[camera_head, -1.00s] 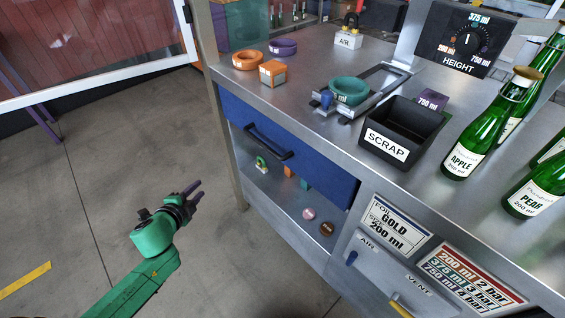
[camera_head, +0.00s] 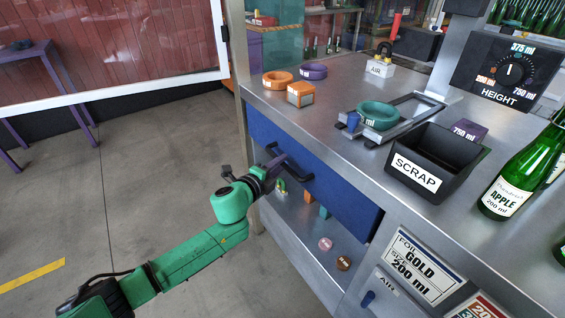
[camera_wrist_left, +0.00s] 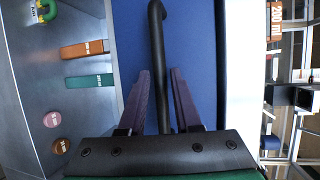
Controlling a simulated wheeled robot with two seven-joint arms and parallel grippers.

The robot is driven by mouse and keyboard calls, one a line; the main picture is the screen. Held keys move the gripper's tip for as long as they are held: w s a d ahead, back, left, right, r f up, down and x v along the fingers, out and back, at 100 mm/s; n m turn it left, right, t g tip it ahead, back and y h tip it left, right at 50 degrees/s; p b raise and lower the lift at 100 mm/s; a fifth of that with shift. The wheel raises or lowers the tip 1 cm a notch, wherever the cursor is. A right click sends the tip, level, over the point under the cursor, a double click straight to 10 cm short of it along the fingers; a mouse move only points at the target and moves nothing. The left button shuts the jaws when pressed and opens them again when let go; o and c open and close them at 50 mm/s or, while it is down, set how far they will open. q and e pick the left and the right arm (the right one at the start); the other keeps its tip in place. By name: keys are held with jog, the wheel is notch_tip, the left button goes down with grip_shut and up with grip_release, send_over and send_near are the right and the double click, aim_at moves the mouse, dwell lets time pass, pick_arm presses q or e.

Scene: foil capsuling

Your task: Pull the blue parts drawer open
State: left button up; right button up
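The blue parts drawer (camera_head: 335,187) is set under the worktop, its front about flush with the bench. Its black bar handle (camera_head: 299,175) stands out from the front. My left gripper (camera_head: 274,163) is at the handle's left end. In the left wrist view, the purple fingers of my left gripper (camera_wrist_left: 162,72) are apart, one on each side of the black handle (camera_wrist_left: 157,45), with gaps visible beside the bar. The blue drawer front (camera_wrist_left: 195,45) fills the background there. My right gripper is in neither view.
A shelf below the drawer holds small parts, including pink (camera_head: 325,244) and brown (camera_head: 344,263) discs. The worktop carries a black scrap bin (camera_head: 432,162), a teal ring (camera_head: 378,116) and green bottles (camera_head: 520,175). Floor left of the bench is clear.

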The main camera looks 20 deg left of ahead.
pick_arm(q)
jog(key=shift+x, duration=0.8)
grip_shut()
dwell(0.8)
